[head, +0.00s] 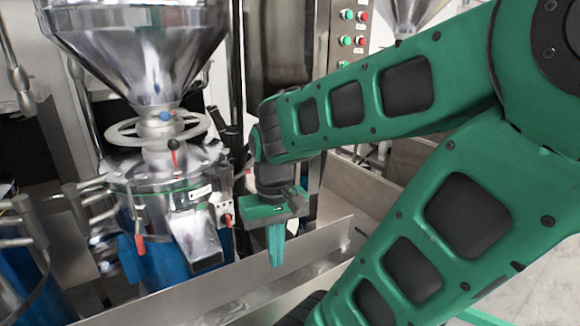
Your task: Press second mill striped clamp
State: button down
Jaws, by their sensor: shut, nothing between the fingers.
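A steel mill (165,185) with a large funnel hopper (140,50) and a blue lower body stands left of centre. Red-tipped handles and small fittings (222,208) show on its side. I cannot make out stripes on any clamp, so I cannot tell which part is the striped clamp. My gripper (276,262) points down to the right of the mill, above a steel trough. Its green fingers are shut together and hold nothing. It is apart from the mill.
A steel trough edge (240,282) runs below the mill and my gripper. Steel handles of another machine (35,210) stand at the far left. Green and red buttons (354,28) are on a panel behind. My green arm covers much of the right side.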

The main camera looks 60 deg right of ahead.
aim_at(248, 172)
jog(key=z, duration=1.45)
jog(key=k, duration=0.8)
jog(key=u, duration=0.7)
jog(key=i, duration=1)
